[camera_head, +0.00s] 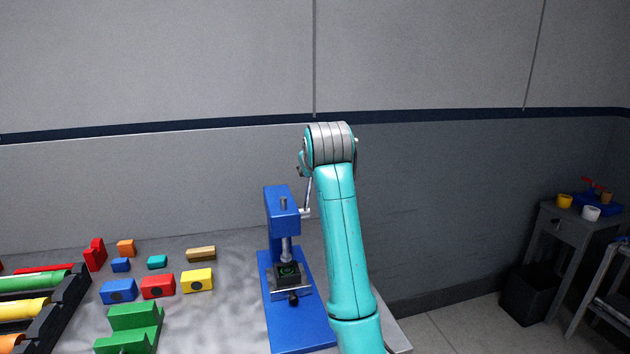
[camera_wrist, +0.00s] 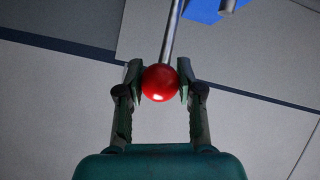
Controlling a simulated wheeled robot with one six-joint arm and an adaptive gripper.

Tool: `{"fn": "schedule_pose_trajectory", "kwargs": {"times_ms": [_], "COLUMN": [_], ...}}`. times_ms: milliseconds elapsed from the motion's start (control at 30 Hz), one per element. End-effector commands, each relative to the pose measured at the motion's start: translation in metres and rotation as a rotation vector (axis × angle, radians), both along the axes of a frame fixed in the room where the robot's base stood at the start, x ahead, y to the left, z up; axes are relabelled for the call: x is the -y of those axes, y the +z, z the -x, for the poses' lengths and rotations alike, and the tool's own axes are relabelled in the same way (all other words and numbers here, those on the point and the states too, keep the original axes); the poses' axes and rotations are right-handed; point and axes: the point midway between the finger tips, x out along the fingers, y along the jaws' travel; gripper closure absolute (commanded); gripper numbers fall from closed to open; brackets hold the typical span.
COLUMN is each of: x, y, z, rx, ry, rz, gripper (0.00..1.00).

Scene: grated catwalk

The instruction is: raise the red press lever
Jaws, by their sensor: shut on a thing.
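The blue press (camera_head: 281,212) stands on the grey table, with its blue base plate (camera_head: 300,318) under it. Its metal lever rod (camera_head: 308,193) rises on the right side, partly hidden behind my teal arm. In the wrist view, the lever's round red knob (camera_wrist: 160,83) sits at the end of the metal rod (camera_wrist: 172,35). My gripper (camera_wrist: 160,84) is shut on the red knob, one finger on each side. In the head view, the knob and my fingers are hidden behind my arm. A dark block with a green ring (camera_head: 288,270) sits under the press ram.
Several coloured blocks, including a yellow one (camera_head: 197,281), a red one (camera_head: 158,286) and a green stepped one (camera_head: 130,327), lie left of the press. A dark rack (camera_head: 68,308) with coloured rolls is far left. A side table (camera_head: 562,222) stands at right.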

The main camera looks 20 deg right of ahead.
Motion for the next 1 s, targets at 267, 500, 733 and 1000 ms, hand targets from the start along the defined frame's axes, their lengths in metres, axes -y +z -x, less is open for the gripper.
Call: {"fn": "schedule_pose_trajectory", "kwargs": {"times_ms": [267, 500, 733, 1000], "x": [0.001, 0.001, 0.001, 0.001], "y": [0.011, 0.013, 0.013, 0.012], "z": [-0.020, -0.026, -0.026, -0.026], "rx": [0.006, 0.007, 0.007, 0.005], "ry": [-0.002, -0.001, -0.001, -0.002], "rz": [0.000, 0.000, 0.000, 0.000], "gripper": [1.00, 1.00, 1.00, 0.39]}}
